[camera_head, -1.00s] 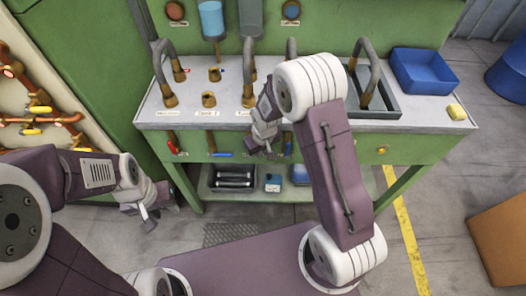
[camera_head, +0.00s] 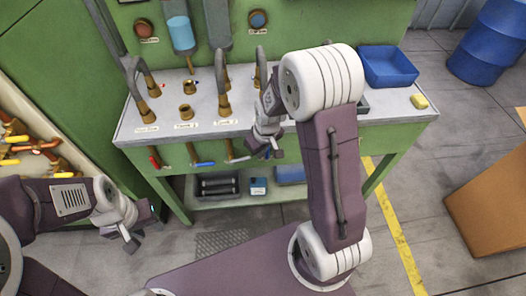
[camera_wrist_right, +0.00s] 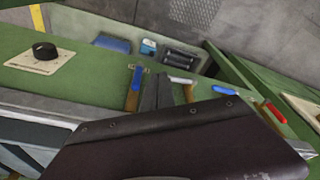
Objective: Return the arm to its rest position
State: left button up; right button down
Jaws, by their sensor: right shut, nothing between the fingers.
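My right arm (camera_head: 333,175) is purple and white and is bent up in front of the green workbench (camera_head: 292,139). Its gripper (camera_head: 268,152) hangs at the bench's front edge, shut and empty. In the right wrist view the shut fingers (camera_wrist_right: 157,92) point at the bench front, close to the blue-handled valve (camera_wrist_right: 136,82); I cannot tell whether they touch it. My left gripper (camera_head: 132,238) hangs in free space at the lower left, apart from the bench. Its fingers are too small to tell open from shut.
Bent grey pipes with brass fittings (camera_head: 188,113) stand on the bench top. A lower shelf holds a black tray (camera_head: 218,186). An orange box (camera_head: 490,205) stands right; floor between is clear.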

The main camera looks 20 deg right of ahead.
jog(key=shift+s+d+r, duration=0.25)
jog(key=shift+s+r, duration=0.2)
jog(key=shift+s, duration=0.05)
